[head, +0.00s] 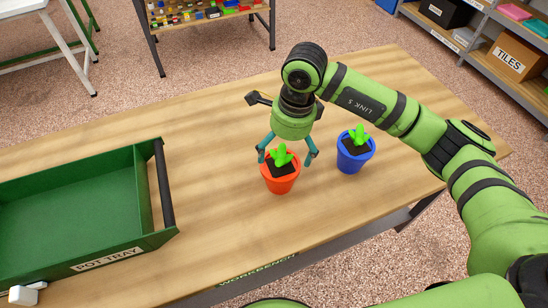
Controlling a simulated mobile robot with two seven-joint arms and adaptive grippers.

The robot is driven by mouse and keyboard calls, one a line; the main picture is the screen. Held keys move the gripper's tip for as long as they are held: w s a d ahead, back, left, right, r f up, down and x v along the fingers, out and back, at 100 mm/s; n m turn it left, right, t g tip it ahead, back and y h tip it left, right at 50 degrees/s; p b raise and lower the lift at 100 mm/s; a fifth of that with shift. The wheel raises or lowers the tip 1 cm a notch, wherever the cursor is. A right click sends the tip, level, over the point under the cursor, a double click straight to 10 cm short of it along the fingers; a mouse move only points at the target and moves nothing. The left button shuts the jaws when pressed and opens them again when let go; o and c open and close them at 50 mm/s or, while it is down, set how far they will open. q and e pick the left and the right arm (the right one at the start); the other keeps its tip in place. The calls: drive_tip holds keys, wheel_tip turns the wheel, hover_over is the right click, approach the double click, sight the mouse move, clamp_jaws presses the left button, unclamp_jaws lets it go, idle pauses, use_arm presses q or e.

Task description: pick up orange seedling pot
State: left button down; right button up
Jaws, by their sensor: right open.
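The orange seedling pot (281,183) stands upright on the wooden workbench, with dark soil and a bright green seedling in it. My right gripper (287,157) is open above and around the pot, with one teal finger to the left of the seedling and one to the right, near the rim. I cannot tell whether the fingers touch the pot. My left gripper is not in view.
A blue pot (355,158) with a seedling stands close to the right of my right gripper. A green pot tray (75,222) with a dark handle bar sits on the left of the workbench (215,215). Bare wood lies between tray and orange pot.

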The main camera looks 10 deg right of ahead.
sight(280, 168)
drive_tip(key=shift+s+a+f+p, duration=0.15)
drive_tip(key=shift+s+f+p, duration=0.25)
drive_tip(key=shift+f, duration=0.25)
drive_tip(key=shift+s+a+f+p, duration=0.1)
drive_tip(key=shift+s+f+p, duration=0.15)
drive_tip(key=shift+f+p, duration=0.3)
drive_tip(key=f, duration=0.3)
drive_tip(key=shift+w+a+f, duration=0.2)
drive_tip(key=shift+a+f, duration=0.05)
drive_tip(key=shift+f, duration=0.1)
drive_tip(key=c, duration=1.2)
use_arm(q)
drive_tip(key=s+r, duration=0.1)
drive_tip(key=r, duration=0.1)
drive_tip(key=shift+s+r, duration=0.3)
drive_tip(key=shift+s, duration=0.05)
use_arm(e)
drive_tip(key=shift+o, duration=0.2)
